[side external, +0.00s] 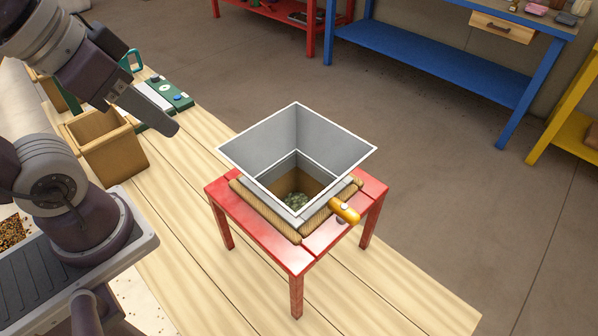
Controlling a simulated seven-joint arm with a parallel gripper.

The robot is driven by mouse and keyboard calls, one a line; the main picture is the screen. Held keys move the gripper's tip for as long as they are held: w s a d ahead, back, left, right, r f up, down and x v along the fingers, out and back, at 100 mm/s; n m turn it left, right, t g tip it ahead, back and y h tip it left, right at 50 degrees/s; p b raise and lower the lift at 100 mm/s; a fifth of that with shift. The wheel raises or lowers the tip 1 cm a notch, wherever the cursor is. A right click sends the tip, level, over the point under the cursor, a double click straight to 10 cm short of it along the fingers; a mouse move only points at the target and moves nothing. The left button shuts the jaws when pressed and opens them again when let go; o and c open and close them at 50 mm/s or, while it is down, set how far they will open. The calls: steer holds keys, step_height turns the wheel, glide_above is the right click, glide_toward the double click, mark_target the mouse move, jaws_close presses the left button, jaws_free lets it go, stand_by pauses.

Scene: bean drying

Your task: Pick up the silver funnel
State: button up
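The silver funnel (258,148) is a square, flared metal hopper, upright with its wide mouth up. It sits on a wooden-edged frame (270,217) on top of a small red stand (295,262). Through its opening a brown interior with grey-green beans (305,192) shows below. My gripper (165,124) is at the upper left, above the table and well apart from the funnel, pointing down to the right. Its fingers overlap from this angle, so I cannot see whether there is a gap between them. Nothing shows held in it.
A yellow cylinder-like part (345,210) sticks out at the frame's right corner. A wooden box (112,158) and a green-and-white device (165,95) stand near my gripper. The light wooden table (190,215) is bare between the box and the stand.

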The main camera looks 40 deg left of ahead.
mark_target(252, 180)
steer(key=w+d+f+m+y, duration=0.1)
steer(key=w+f+m, duration=0.2)
steer(key=f+m, duration=0.2)
steer(key=w+d+f+m+y, duration=0.1)
steer(key=w+f+m+y, duration=0.1)
steer(key=w+f+m, duration=0.2)
steer(key=w+d+f+m+g+y, duration=0.1)
steer(key=w+f+m, duration=0.3)
steer(key=f+m, duration=0.4)
steer(key=shift+w+d+f+y, duration=0.1)
steer(key=shift+f+y, duration=0.05)
steer(key=shift+f, duration=0.5)
steer(key=shift+w+d+f+y, duration=0.1)
steer(key=shift+f+y, duration=0.05)
steer(key=shift+f, duration=0.45)
jaws_close()
